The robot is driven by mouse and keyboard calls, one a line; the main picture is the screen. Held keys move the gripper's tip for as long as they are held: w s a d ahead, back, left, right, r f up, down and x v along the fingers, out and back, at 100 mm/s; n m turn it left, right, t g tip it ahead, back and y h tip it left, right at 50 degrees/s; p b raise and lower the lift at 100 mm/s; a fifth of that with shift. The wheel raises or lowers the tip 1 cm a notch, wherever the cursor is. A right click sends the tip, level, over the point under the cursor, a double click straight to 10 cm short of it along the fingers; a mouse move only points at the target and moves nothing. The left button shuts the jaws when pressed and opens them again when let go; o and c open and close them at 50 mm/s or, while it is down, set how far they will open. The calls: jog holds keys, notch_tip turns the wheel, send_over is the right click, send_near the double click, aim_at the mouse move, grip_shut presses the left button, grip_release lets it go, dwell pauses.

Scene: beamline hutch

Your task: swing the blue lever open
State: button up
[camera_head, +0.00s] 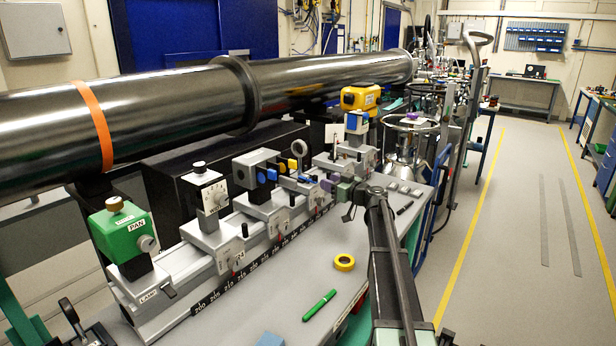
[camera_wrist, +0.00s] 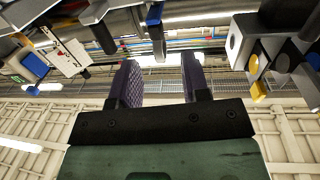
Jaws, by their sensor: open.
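My gripper (camera_head: 329,182) is open beside the optical rail in the head view, with its purple finger pads facing the carriages. In the wrist view my gripper (camera_wrist: 160,72) has its two fingers spread with nothing between them. A narrow blue lever (camera_wrist: 155,16) hangs into the top of that tilted view, just beyond the gap between the fingers and apart from them. Small blue parts (camera_head: 272,174) show on the grey carriage left of my gripper in the head view. I cannot tell exactly which of them is the lever seen from the wrist.
A green box (camera_head: 122,233) and a white dial unit (camera_head: 205,192) stand on the rail to the left. A yellow unit (camera_head: 360,98) stands behind my gripper. Yellow tape (camera_head: 344,262) and a green pen (camera_head: 319,305) lie on the bench. A dark beam pipe (camera_head: 170,110) runs behind.

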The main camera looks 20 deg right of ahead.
aim_at(316, 177)
jog(key=x, duration=0.9)
jog(key=shift+f, duration=0.1)
grip_shut()
